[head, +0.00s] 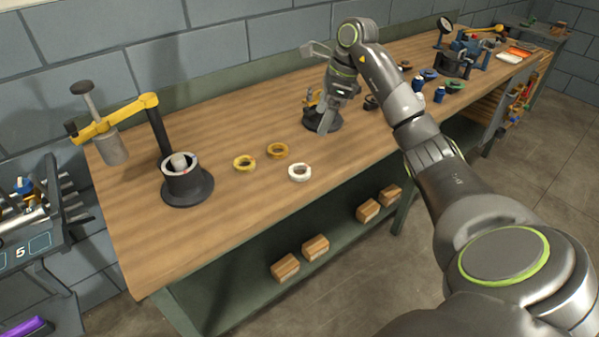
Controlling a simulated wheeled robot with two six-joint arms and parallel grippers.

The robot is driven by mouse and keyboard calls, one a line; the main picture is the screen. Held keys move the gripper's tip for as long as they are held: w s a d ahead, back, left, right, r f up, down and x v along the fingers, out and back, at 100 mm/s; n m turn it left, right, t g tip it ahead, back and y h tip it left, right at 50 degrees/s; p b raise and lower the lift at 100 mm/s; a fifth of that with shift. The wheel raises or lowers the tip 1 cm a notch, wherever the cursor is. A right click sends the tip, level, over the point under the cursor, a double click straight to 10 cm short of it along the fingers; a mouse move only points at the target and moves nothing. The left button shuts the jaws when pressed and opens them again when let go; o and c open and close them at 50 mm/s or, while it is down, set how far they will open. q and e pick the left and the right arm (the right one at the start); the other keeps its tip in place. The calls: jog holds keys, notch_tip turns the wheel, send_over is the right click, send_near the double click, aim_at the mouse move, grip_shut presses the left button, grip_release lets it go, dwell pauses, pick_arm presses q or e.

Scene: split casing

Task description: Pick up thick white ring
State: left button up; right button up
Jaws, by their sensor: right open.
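The thick white ring (299,178) lies flat on the wooden bench top, near the front edge. Two yellow rings lie to its left and behind it: one (236,163) farther left, the other (277,156) just behind. My right gripper (324,122) is open and points down beside a dark round base (310,123) with small yellow parts. It is behind and to the right of the white ring, apart from it. My gripper partly hides that base. I cannot tell whether they touch. My left gripper is out of the picture.
A grey cylindrical housing (187,190) on a flange stands at left, beside a yellow-armed press (118,118). Blue bottles (417,85) and other tools crowd the right rear. The bench top (225,220) in front of the rings is clear. Wooden blocks (285,267) sit on the lower shelf.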

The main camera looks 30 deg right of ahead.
send_near(299, 174)
jog(key=shift+w+a+f+p, duration=0.1)
jog(key=shift+a+f+p, duration=0.2)
jog(key=shift+a+f, duration=0.1)
jog(key=p+x, duration=0.2)
jog(key=x, duration=0.2)
jog(key=shift+w+d+f, duration=0.1)
jog(key=shift+f, duration=0.25)
jog(key=shift+w+f, duration=0.1)
jog(key=shift+f, duration=0.35)
jog(key=c, duration=1.1)
jog(key=shift+o, duration=0.2)
